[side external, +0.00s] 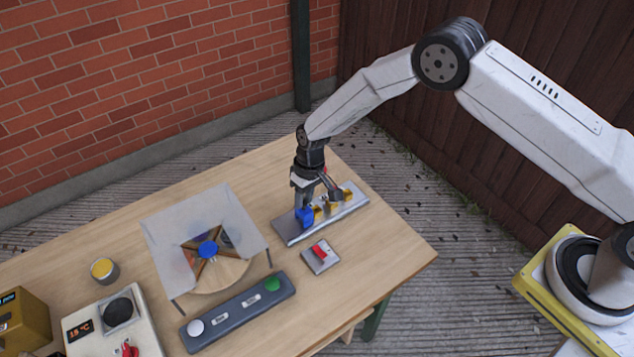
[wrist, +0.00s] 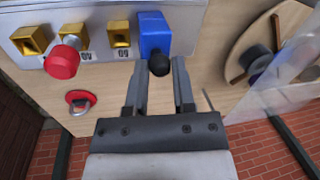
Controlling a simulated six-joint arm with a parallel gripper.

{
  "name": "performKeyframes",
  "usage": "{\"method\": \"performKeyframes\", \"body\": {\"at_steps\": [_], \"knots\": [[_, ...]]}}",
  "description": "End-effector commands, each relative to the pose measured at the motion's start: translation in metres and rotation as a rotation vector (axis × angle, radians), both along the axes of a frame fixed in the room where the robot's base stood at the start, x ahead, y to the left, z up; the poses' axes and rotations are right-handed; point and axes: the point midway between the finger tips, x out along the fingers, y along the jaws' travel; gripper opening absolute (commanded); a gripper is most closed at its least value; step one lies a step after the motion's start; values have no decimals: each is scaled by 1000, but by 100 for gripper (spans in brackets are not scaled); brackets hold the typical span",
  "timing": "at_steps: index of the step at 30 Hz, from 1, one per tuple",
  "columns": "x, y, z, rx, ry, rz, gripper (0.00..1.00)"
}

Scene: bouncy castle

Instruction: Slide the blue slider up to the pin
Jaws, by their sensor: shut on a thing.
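The blue slider (side external: 304,217) sits at the left end of a grey metal plate (side external: 289,232). In the wrist view the blue slider (wrist: 154,32) shows a black knob (wrist: 158,65) facing my gripper. My gripper (wrist: 160,68) has one finger on each side of that knob and is shut on it. A red-headed pin (wrist: 62,62) stands in front of the middle gold block (wrist: 73,32). Another gold block (wrist: 119,33) is between the pin and the slider, apart from the slider. My gripper (side external: 312,200) partly hides the plate in the side view.
A third gold block (wrist: 31,40) is farther along the plate. A small plate with a red switch (side external: 320,252) lies in front. A wheel under a clear shield (side external: 165,245) stands left. A dark button bar (side external: 240,310) lies nearer. The table's right corner is clear.

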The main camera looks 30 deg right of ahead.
Motion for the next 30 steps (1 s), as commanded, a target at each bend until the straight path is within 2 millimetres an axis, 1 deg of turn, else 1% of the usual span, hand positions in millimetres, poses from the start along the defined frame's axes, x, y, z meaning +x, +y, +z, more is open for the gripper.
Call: {"method": "performKeyframes", "body": {"at_steps": [1, 3, 5, 14, 15, 17, 18, 30], "knots": [[1, -10, 1, 0, -1, -4, 0], [1, -20, 1, 0, -1, -4, 0], [0, -24, 1, 1, -1, -2, 0], [1, -26, 0, 0, -2, -1, 0], [0, -26, 1, 0, -2, -1, 41], [0, -26, 0, 0, -2, -1, 60], [0, -26, 0, 0, -2, -1, 66], [0, -26, 2, 0, -2, -1, 66]]}}
